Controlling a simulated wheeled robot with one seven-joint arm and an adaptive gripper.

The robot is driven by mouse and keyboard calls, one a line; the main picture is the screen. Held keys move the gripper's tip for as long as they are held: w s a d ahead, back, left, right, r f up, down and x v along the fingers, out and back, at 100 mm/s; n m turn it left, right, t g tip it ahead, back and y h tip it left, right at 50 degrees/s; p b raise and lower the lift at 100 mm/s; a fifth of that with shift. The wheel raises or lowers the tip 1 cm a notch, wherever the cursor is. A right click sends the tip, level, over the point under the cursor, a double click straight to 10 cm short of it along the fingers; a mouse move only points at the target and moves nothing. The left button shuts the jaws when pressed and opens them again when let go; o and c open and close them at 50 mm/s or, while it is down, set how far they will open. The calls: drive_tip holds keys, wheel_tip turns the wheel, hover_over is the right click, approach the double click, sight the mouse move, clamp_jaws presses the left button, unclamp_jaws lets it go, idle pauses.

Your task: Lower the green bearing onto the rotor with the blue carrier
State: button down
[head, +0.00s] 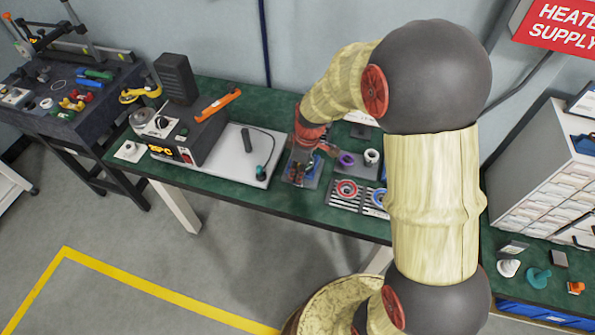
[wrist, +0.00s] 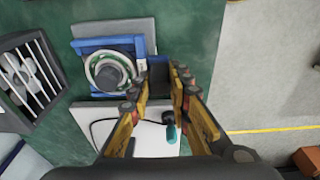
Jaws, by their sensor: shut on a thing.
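My gripper (wrist: 166,80) is shut on the dark grip block (wrist: 158,70) at the right side of the blue carrier (wrist: 100,44). The carrier is a blue frame over a grey plate. Inside the frame, the green bearing (wrist: 93,72) shows as a pale ring with a green edge. It is around the grey rotor (wrist: 114,73) as seen from above; I cannot tell its height on the rotor. In the head view my gripper (head: 299,170) is over the small station on the green bench, and the arm and fingers hide most of the carrier.
Left are a white board (head: 228,165) with a cabled tool and a dark instrument box (head: 190,135).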

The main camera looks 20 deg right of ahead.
drive_tip(key=shift+f+b, duration=0.45)
drive_tip(key=shift+f, duration=0.2)
idle(0.4)
drive_tip(key=shift+s, duration=0.1)
idle(0.7)
drive_tip(key=shift+s+a, duration=0.95)
drive_tip(key=shift+s, duration=0.3)
drive_tip(key=shift+s+a, duration=0.9)
drive_tip(key=shift+s, duration=0.4)
drive_tip(key=shift+s+a, duration=0.95)
drive_tip(key=shift+s, duration=0.3)
drive_tip(key=shift+r+p, duration=0.1)
drive_tip(key=shift+p, duration=0.2)
wheel_tip(320, 180, up, 9)
drive_tip(key=p, duration=0.6)
